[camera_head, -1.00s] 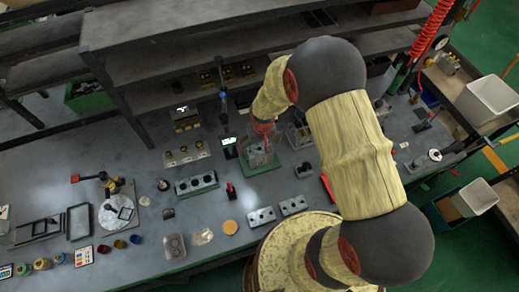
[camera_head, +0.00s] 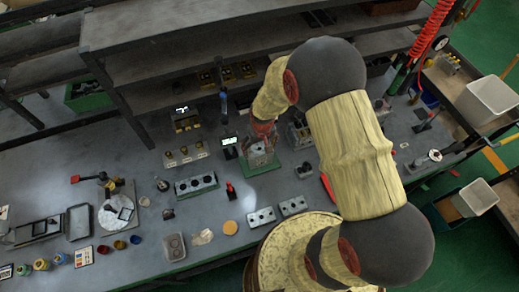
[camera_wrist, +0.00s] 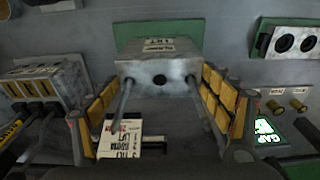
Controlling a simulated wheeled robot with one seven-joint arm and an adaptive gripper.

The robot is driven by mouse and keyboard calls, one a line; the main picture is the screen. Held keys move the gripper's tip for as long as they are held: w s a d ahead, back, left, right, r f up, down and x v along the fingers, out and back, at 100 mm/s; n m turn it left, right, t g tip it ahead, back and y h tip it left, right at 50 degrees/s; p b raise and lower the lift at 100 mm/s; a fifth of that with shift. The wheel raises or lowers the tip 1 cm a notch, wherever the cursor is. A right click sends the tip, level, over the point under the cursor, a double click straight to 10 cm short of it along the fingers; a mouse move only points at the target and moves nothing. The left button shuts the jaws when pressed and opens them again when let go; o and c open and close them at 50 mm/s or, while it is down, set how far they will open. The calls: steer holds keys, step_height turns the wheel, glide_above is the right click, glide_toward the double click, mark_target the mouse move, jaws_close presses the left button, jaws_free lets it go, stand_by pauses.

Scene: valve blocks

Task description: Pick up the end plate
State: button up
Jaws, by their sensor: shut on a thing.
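A grey metal block (camera_wrist: 158,74) with a dark centre hole, which I take as the end plate, is in the upper middle of the wrist view. Two thin metal rods stand at its left and right sides, pointing towards the camera. Behind it is a green base with a small label. My gripper (camera_wrist: 162,98) has its yellow-padded fingers on either side of the block, closed on it. In the head view my gripper (camera_head: 264,134) is over the green-based fixture (camera_head: 262,168). The wrist of my arm partly hides the block there.
A lit display (camera_head: 229,141) stands just left of the fixture. A multi-bore block (camera_head: 196,184) and a red-handled item (camera_head: 231,190) are further left and nearer. In the wrist view, a connector block (camera_wrist: 45,85) is close on the left. A shelf (camera_head: 180,70) overhangs the back.

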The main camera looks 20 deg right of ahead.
mark_target(260, 149)
steer(key=shift+c, duration=0.2)
step_height(260, 149, up, 18)
steer(key=shift+p, duration=0.35)
stand_by(0.5)
